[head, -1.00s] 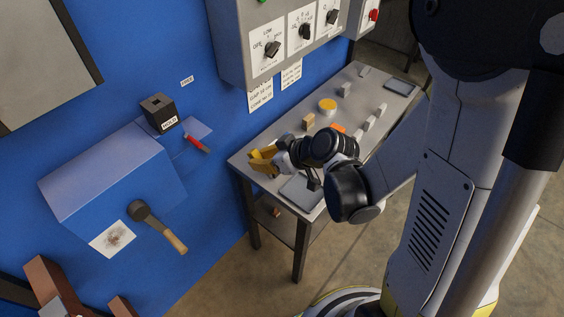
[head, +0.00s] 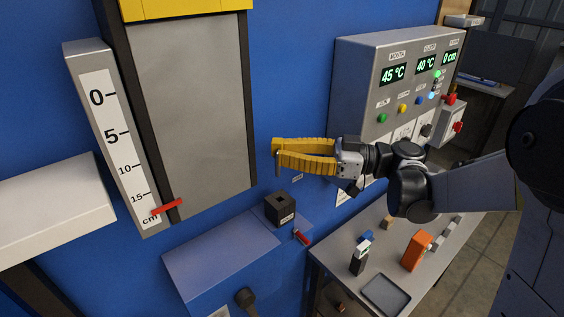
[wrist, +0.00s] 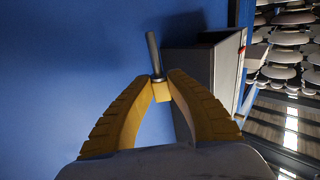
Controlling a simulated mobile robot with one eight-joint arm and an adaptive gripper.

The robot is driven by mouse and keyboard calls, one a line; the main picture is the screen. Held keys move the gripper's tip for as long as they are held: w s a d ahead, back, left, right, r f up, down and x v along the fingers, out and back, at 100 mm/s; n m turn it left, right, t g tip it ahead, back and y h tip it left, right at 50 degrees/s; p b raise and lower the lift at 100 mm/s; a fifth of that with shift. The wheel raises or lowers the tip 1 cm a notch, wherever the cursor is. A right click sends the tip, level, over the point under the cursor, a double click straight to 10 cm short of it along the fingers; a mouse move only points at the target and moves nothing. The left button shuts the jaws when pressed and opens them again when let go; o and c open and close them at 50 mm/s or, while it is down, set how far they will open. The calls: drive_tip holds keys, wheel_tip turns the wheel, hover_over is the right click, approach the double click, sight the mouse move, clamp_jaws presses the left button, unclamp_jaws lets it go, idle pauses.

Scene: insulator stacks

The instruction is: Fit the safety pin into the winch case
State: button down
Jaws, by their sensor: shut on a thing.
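My gripper (head: 276,152) is shut on the safety pin, a grey metal rod (wrist: 153,52) with a yellow block at its base between the fingertips. In the head view the pin (head: 277,170) hangs down from the fingertips, in front of the blue wall. The winch case, a blue box (head: 215,262), is on the wall below. A black block (head: 281,209) with a square opening in its top stands at its right end. The pin is above this block and apart from it. A red-handled lever (head: 302,237) sits beside the block.
A scale (head: 122,150) with a red pointer stands beside a grey panel on the left. A control box (head: 395,85) with lit displays is behind my arm. A bench (head: 333,255) at lower right holds an orange block (head: 416,251) and a tray (head: 385,297).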

drive_tip(key=shift+d, duration=0.25)
drive_tip(key=b, duration=0.5)
hover_over(287, 200)
drive_tip(key=shift+w+a+f, duration=0.1)
drive_tip(key=shift+f, duration=2.8)
drive_tip(key=shift+f+b, duration=2.85)
drive_tip(key=shift+f, duration=0.25)
drive_tip(key=c, duration=1.3)
unclamp_jaws()
drive_tip(key=shift+c, duration=0.2)
drive_tip(key=s+d, duration=0.2)
drive_tip(key=d, duration=1)
drive_tip(key=shift+s+f, duration=0.2)
drive_tip(key=shift+a, duration=0.15)
